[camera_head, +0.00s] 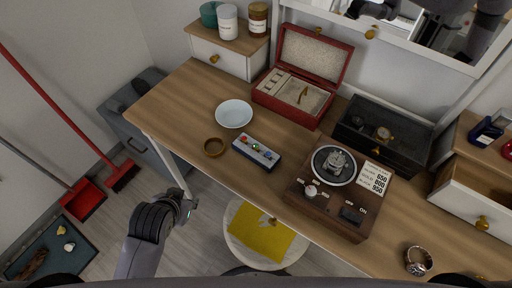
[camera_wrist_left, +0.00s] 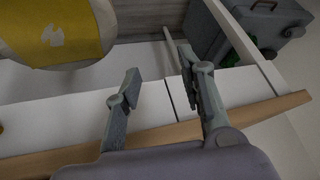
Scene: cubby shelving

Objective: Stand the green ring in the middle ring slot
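A small blue-grey block (camera_head: 247,153) on the wooden table holds small rings with coloured stones: red, green and blue. The green ring (camera_head: 256,147) appears to sit between the other two, small in the picture. An open red jewellery box (camera_head: 318,58) stands behind it, with a pale slotted insert at its left that looks like ring slots (camera_head: 274,82). My left gripper (camera_head: 188,209) is off the table's front-left edge, away from the block. In the left wrist view its two fingers (camera_wrist_left: 157,68) are apart with nothing between them. My right gripper is not in view.
A brown device with a dial (camera_head: 328,210) and a black watch case (camera_head: 385,152) stand to the right. A round stool with a yellow cloth (camera_head: 259,235) is below the front edge.

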